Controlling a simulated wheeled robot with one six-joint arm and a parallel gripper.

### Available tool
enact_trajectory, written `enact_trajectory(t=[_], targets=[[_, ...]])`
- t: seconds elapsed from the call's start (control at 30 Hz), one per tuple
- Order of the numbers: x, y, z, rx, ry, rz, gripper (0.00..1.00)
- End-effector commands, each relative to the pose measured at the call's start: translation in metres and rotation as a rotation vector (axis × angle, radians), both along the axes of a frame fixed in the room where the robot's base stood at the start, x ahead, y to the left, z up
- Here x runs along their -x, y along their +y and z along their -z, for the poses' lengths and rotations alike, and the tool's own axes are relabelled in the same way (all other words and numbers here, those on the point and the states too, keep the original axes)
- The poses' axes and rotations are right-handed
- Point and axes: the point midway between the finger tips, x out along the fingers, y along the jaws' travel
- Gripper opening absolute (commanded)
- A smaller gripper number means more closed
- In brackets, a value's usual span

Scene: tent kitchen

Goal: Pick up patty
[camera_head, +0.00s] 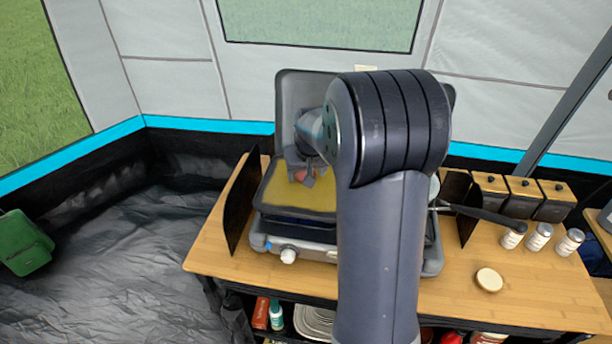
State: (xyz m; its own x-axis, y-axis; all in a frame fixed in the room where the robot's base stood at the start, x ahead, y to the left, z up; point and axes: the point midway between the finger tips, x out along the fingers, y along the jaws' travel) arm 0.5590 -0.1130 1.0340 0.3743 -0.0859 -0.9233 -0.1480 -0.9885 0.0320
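A small reddish piece that looks like the patty (299,175) shows on or just above the yellowish griddle surface (295,197) of the camp stove. My gripper (305,179) points down right at it, with its fingertips beside or over the piece. The fingers are small and partly hidden by my wrist. I cannot tell whether they are open or shut on it. My arm covers the right part of the stove.
The stove stands on a wooden table (505,310) between dark upright panels (241,205). A pan handle (480,214), several white jars (539,237), wooden-fronted boxes (523,197) and a pale round item (489,280) are at right. The table's front right is mostly clear.

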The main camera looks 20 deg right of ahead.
Motion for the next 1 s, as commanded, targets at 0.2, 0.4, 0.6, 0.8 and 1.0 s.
enact_trajectory(t=[0.2,0.4,0.6,0.8,1.0], targets=[[0.0,0.0,0.0,0.0,0.0,0.0,0.49],[0.0,0.0,0.0,0.0,0.0,0.0,0.32],[0.0,0.0,0.0,0.0,0.0,0.0,0.27],[-0.001,0.0,-0.01,0.0,-0.003,0.0,0.27],[-0.001,0.0,-0.048,0.001,-0.006,0.0,0.27]])
